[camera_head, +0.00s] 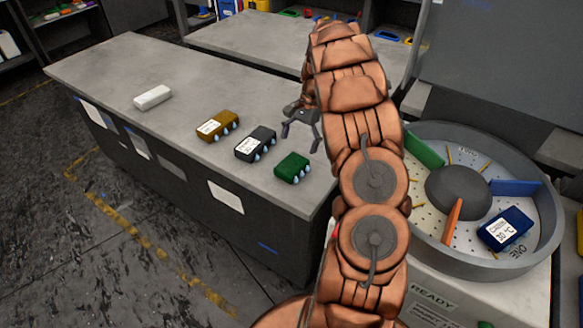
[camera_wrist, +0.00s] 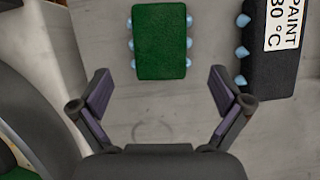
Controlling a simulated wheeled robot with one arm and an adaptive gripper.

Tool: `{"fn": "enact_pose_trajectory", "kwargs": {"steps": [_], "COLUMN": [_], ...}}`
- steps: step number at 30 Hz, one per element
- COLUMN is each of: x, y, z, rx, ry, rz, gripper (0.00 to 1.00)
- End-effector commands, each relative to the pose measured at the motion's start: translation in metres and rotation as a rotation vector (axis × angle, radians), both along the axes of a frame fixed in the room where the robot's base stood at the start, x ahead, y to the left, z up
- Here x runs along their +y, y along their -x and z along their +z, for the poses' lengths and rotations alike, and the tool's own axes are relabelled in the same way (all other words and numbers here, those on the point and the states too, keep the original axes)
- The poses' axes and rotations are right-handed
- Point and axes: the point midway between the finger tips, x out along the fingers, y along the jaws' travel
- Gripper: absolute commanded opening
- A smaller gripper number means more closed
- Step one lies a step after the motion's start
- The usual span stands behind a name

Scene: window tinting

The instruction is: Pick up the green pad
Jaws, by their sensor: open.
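The green pad (camera_head: 292,168) lies on the grey counter near its right front corner, with pale blue drops along its sides. In the wrist view the green pad (camera_wrist: 160,42) is at top centre, ahead of the fingers and a little left of the midline between them. My gripper (camera_head: 301,130) is above the counter, behind the pad in the head view. In the wrist view my gripper (camera_wrist: 160,85) has its two fingers spread wide, with nothing between them. The pad is apart from both fingers.
A black block (camera_head: 255,143) labelled 30 °C sits close beside the pad; it shows in the wrist view (camera_wrist: 268,55). A brown block (camera_head: 217,125) and a white block (camera_head: 152,97) lie farther left. A round tray (camera_head: 548,235) at right holds a blue block (camera_head: 506,228).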

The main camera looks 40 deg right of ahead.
Motion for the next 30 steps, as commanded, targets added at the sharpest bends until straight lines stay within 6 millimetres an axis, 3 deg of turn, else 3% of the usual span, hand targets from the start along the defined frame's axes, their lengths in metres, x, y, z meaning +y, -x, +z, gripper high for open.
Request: {"fn": "enact_pose_trajectory", "kwargs": {"steps": [11,21,30], "x": [0.012,0.03,0.032], "y": [0.004,0.009,0.009], "z": [-0.025,-0.059,-0.066], "rx": [0.002,0.0,-0.001], "ry": [0.0,0.001,0.002], "rz": [0.0,-0.002,0.0], "gripper": [1.0,1.0,1.0]}}
